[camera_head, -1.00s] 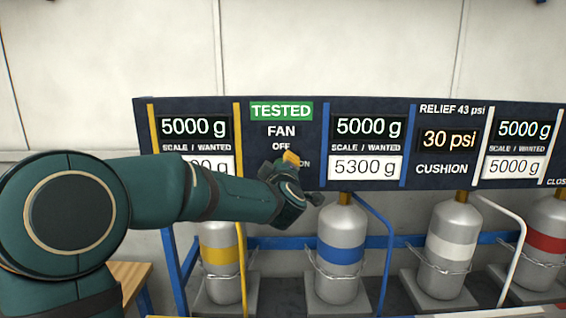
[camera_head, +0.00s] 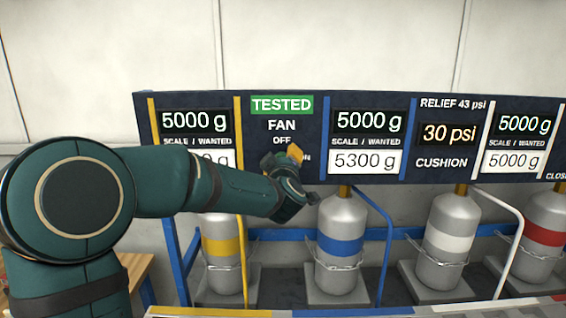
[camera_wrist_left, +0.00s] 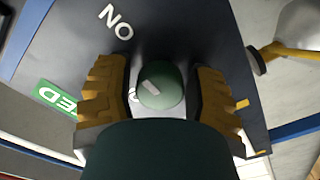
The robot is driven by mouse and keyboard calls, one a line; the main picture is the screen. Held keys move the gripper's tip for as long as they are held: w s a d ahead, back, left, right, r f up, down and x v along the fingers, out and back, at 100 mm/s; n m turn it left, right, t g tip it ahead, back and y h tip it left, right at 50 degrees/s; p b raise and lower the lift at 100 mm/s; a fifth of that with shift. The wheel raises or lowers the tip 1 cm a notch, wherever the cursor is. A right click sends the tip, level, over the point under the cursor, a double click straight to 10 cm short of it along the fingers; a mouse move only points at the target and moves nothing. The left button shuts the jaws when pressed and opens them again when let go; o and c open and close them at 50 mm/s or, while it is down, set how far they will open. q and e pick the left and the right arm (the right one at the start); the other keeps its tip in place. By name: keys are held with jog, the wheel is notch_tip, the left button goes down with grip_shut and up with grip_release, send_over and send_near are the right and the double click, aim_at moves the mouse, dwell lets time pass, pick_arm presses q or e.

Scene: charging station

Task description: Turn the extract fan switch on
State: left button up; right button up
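The fan switch is a dark green round knob (camera_wrist_left: 161,86) with a white mark on its left part, seen in the left wrist view. I cannot tell for sure which label the mark points to. My left gripper (camera_wrist_left: 158,70) is open, with an orange-padded finger on either side of the knob; contact cannot be made out. In the head view my left gripper (camera_head: 291,172) is at the fan panel (camera_head: 282,125), below the OFF label, and hides the knob. The ON label (camera_wrist_left: 116,22) shows in the wrist view. My right gripper is in neither view.
A green TESTED sign (camera_head: 282,105) sits above FAN. Scale displays (camera_head: 196,121) (camera_head: 367,121) flank the fan panel. Below stand grey cylinders with yellow (camera_head: 221,247), blue (camera_head: 340,245), white (camera_head: 449,237) and red bands. Coloured pipes run down in front.

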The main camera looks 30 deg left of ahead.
pick_arm(q)
jog(key=shift+o, duration=0.7)
jog(key=v, duration=1.2)
jog(key=shift+s, duration=0.1)
